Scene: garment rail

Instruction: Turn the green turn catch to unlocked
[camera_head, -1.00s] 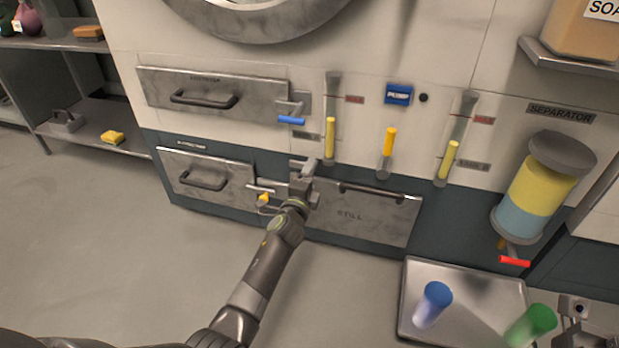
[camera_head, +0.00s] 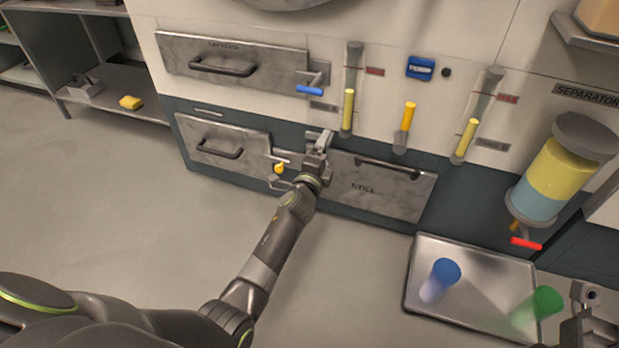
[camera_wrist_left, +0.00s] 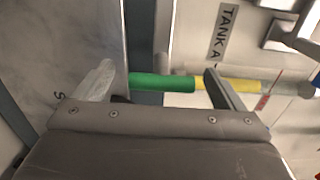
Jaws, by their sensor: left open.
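The green turn catch (camera_wrist_left: 160,82) shows in the left wrist view as a green bar lying across the picture between my fingers. In the head view it is hidden behind my left gripper (camera_head: 319,142). My left gripper (camera_wrist_left: 158,74) is open, with one finger at each end of the green bar; I cannot tell whether either touches it. The STILL panel (camera_head: 385,190) is just right of this gripper in the head view. My right gripper (camera_head: 585,312) is partly in view at the lower right edge, and its jaws cannot be made out.
A yellow-handled catch (camera_head: 279,168) is just left of my left gripper, beside the lower drawer (camera_head: 225,150). A blue-handled catch (camera_head: 310,89) is above. A metal tray (camera_head: 420,295) holds a blue and a green cup. The floor at left is clear.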

